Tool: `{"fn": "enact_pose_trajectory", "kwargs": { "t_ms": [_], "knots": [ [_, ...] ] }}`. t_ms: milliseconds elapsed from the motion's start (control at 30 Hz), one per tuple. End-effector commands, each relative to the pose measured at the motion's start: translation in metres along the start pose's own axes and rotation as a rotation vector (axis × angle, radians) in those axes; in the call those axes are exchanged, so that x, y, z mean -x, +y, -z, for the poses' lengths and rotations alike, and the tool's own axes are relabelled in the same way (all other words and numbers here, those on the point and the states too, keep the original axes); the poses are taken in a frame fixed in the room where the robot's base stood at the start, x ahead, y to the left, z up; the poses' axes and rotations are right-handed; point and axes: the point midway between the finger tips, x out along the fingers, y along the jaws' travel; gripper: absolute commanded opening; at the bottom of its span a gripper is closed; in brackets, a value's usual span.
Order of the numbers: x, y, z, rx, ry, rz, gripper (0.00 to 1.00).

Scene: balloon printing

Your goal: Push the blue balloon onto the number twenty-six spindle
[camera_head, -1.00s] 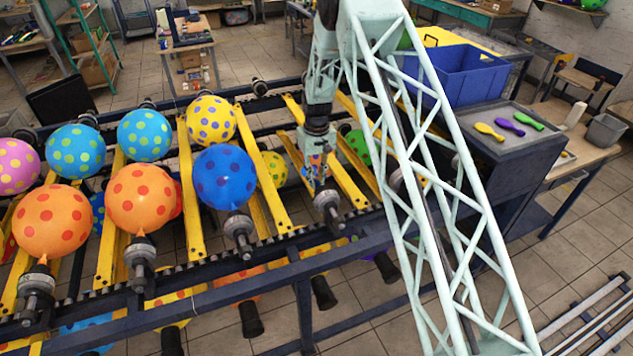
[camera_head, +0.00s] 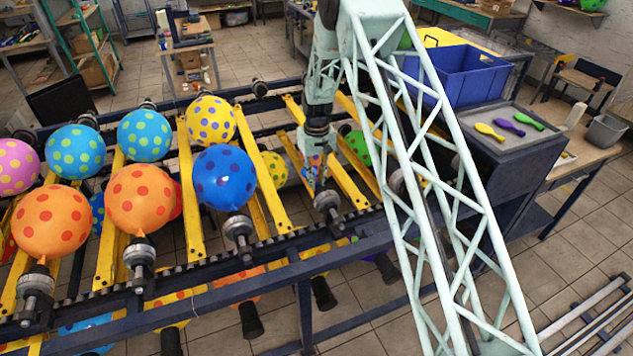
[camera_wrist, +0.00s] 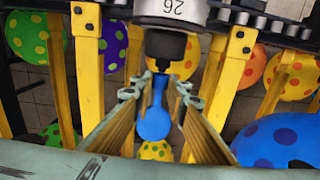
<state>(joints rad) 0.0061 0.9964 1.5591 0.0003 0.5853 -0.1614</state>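A small, uninflated blue balloon (camera_wrist: 153,122) hangs between the fingers of my gripper (camera_wrist: 159,84) in the wrist view. The fingers close in on its narrow neck, and its round end points down in the picture. The spindle marked 26 (camera_wrist: 172,12) is at the top of the wrist view, with its black nose (camera_wrist: 166,47) right at the balloon's neck. I cannot tell how far the neck covers the nose. In the head view my gripper (camera_head: 317,178) is just above this grey spindle (camera_head: 327,201), and the balloon there is mostly hidden.
An inflated blue balloon (camera_head: 224,178) sits on the neighbouring spindle to the left, with orange balloons (camera_head: 143,200) beyond. Yellow bars (camera_head: 269,186) flank the spindles. A tray (camera_head: 487,145) with yellow, purple and green deflated balloons and a blue crate (camera_head: 452,80) stand right.

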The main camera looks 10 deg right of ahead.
Motion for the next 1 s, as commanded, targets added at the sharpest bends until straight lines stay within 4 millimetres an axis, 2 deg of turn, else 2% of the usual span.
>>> {"fn": "enact_pose_trajectory", "kwargs": {
  "t_ms": [1000],
  "knots": [
    [-0.0001,0.0001,-0.0073,0.000,0.000,0.000,0.10]
  ]
}}
